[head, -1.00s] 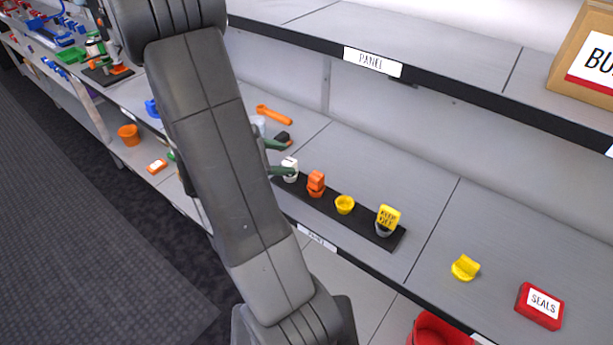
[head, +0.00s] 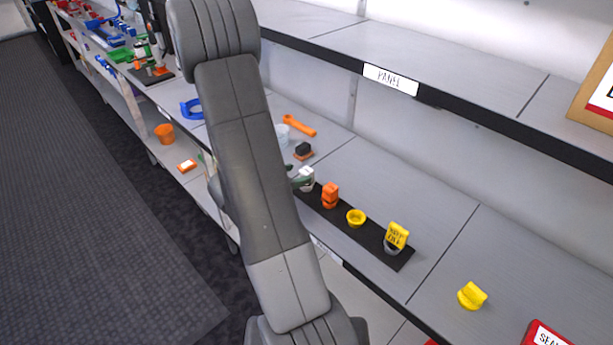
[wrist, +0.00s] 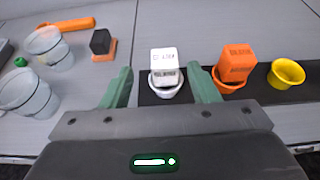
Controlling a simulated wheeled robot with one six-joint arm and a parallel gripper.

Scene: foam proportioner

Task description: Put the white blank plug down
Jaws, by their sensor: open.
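The white blank plug (wrist: 164,62) sits upright in a white cup (wrist: 165,88) at the left end of a black strip (head: 374,236). In the head view the plug (head: 307,173) shows just right of my arm. My gripper (wrist: 160,71) is open, its green fingers on either side of the plug and cup with visible gaps. In the head view only a green finger of it shows beside the plug; my arm hides the rest.
To the right on the strip are an orange plug (head: 330,195), an empty yellow cup (head: 356,218) and a yellow tagged plug (head: 396,236). Clear cups (wrist: 46,48), a black block (wrist: 101,42) and an orange tool (head: 299,125) lie left. The upper shelf edge (head: 450,104) overhangs behind.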

